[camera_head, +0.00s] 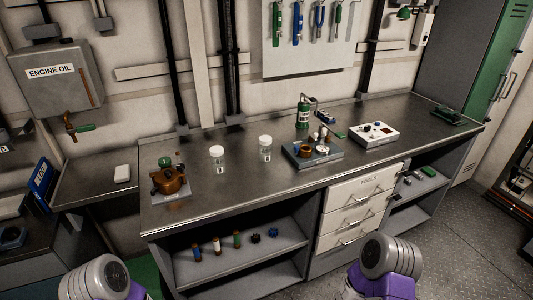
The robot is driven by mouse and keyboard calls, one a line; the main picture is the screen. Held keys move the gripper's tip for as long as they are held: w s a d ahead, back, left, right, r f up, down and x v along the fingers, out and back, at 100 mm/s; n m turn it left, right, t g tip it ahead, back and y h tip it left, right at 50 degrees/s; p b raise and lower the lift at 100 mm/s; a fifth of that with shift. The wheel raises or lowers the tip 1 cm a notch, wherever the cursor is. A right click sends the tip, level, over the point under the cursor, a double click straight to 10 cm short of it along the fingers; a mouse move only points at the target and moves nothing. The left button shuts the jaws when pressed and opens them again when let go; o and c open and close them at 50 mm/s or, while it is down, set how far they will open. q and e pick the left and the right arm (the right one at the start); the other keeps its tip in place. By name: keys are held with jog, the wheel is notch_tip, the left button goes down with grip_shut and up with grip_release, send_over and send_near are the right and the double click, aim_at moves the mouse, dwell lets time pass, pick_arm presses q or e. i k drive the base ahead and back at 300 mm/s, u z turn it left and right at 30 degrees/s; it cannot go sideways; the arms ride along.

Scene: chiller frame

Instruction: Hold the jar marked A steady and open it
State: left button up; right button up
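Two clear jars with white lids stand upright and apart on the workbench (305,178). The left jar (218,161) stands left of the middle of the bench top. The right jar (265,149) stands a little to its right. Each jar has a small dark mark on its front, too small to read, so I cannot tell which is A. Both lids appear to be on. Only rounded grey and purple parts of my arms show at the bottom edge, well short of the jars. Neither gripper shows.
A copper-coloured pot-like device (170,181) stands left of the jars. The bench front around the jars is clear.

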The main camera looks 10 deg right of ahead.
aim_at(265, 152)
jog(key=z, duration=2.25)
jog(key=i, duration=1.3)
jog(key=u, duration=2.15)
